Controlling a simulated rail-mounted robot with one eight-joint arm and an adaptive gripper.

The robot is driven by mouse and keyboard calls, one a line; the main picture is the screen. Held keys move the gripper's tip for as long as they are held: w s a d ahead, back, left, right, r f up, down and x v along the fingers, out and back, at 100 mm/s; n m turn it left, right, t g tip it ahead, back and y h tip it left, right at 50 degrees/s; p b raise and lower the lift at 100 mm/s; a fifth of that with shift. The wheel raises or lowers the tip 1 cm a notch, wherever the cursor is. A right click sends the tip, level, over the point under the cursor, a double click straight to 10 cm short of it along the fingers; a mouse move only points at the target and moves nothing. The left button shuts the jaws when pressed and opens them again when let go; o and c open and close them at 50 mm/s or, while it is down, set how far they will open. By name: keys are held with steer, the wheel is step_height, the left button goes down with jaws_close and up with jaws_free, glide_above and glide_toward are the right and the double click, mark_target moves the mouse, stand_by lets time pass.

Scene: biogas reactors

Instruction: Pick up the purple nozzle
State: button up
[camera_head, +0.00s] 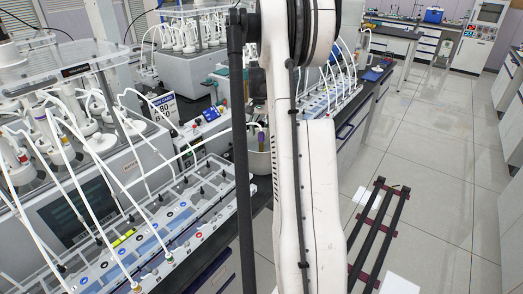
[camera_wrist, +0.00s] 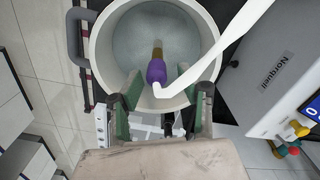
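The purple nozzle (camera_wrist: 156,71) has a brass-brown tip and a white tube bent off its near end. In the wrist view it is over or inside a round grey pot (camera_wrist: 103,60), near the pot's near rim; I cannot tell whether it touches the pot. My gripper (camera_wrist: 166,92) is open, with its green-padded fingers on either side of the near rim. The nozzle lies just beyond the fingertips, between their lines, with no visible contact. In the head view the pot (camera_head: 257,160) is partly behind my arm, and my gripper is hidden.
The white tube (camera_wrist: 230,45) crosses right of the nozzle. A grey device (camera_wrist: 275,70) stands close on the right. In the head view, a reactor bench with a tubing rack (camera_head: 150,240) fills the left; open floor (camera_head: 430,190) lies right.

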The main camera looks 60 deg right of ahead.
mark_target(261, 145)
steer(key=shift+s+f+p, duration=0.2)
steer(key=shift+f+p, duration=0.2)
steer(key=shift+f, duration=2.95)
jaws_close()
